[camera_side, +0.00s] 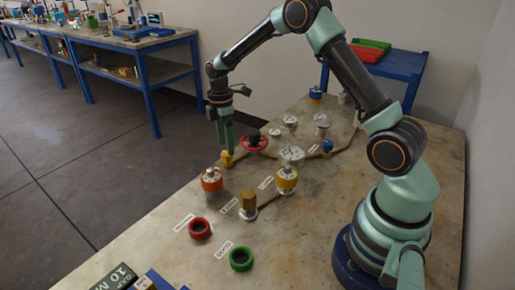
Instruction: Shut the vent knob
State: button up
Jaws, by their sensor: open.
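My gripper (225,148) points straight down with its green fingers open, low over the left part of the bench. A small yellow knob or fitting (227,160) is right at the fingertips; I cannot tell whether they touch it. A red handwheel (254,141) is just right of the fingers. A blue knob (327,146) is farther right on the yellowish pipe. The labels are too small to read, so I cannot tell which of these is the vent knob.

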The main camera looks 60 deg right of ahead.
aim_at(226, 151)
notch_tip(226, 151, up, 9)
jog(key=shift+w, duration=0.2)
dwell(0.3)
jog(key=s+a+r+m+t, duration=0.3)
jog(key=s+a+r+m, duration=0.2)
jog(key=s+r, duration=0.35)
jog(key=s+a+r+m+t, duration=0.1)
jog(key=s+a+m+t, duration=0.2)
jog(key=s+m, duration=0.4)
jog(key=s, duration=0.4)
jog(key=shift+a+m, duration=0.3)
jog(key=shift+m, duration=0.1)
